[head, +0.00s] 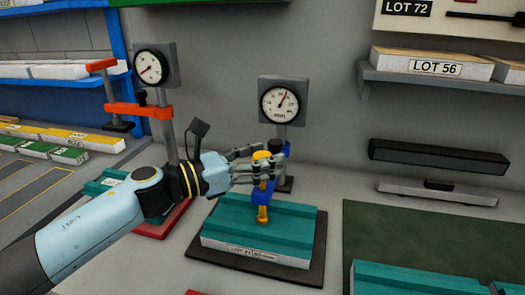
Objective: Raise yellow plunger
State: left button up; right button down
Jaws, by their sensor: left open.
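The yellow plunger (262,214) belongs to a dial gauge stand with a blue arm (264,194). Its lower tip points down at a teal-topped panel (282,228) lying on a dark mat; I cannot tell whether it touches. A yellow part also shows higher up, by a black knob, among my fingers. My left gripper (262,166) comes in from the left, open, with its fingers on either side of the upper yellow part. Contact is not clear to me. The gauge dial (280,103) stands behind. My right gripper is out of view.
A second gauge stand (152,69) with an orange arm stands at the left, close behind my left wrist. A green mat (400,235) with another teal panel (420,281) lies at the right. A shelf holds a LOT 56 panel (434,67). Blue racking stands at the far left.

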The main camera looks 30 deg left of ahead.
pick_arm(q)
jog(key=shift+w, duration=0.1)
grip_shut()
dwell(0.4)
